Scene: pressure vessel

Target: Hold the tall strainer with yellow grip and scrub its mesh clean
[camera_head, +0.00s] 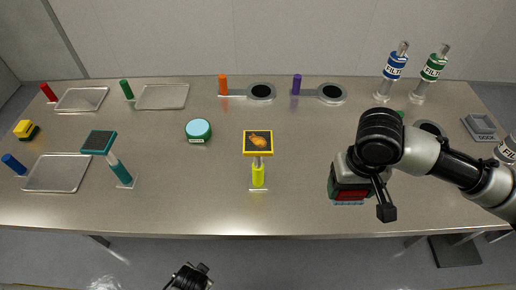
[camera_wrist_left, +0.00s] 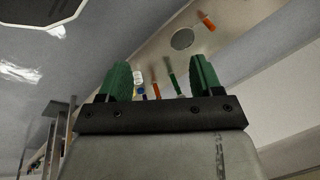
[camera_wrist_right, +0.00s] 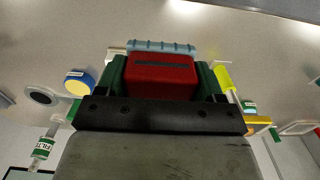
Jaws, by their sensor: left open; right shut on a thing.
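The tall strainer with yellow grip (camera_head: 258,175) stands near the middle front of the table. Its square yellow-framed mesh (camera_head: 258,138) is at the top, with an orange patch on dark mesh. The grip also shows at the right of the right wrist view (camera_wrist_right: 223,76). My right gripper (camera_head: 349,184) is shut on a red scrubber (camera_wrist_right: 160,76) with a light blue scrubbing edge, to the right of the strainer and apart from it. My left gripper (camera_head: 190,277) is at the bottom edge of the head view, in front of the table; its green fingers are open and empty in the left wrist view (camera_wrist_left: 163,80).
A teal-gripped tall strainer (camera_head: 121,172) stands on the left. Flat strainers with coloured grips lie along the left and back. FILT bottles (camera_head: 393,72) stand at back right. The table around the yellow strainer is clear.

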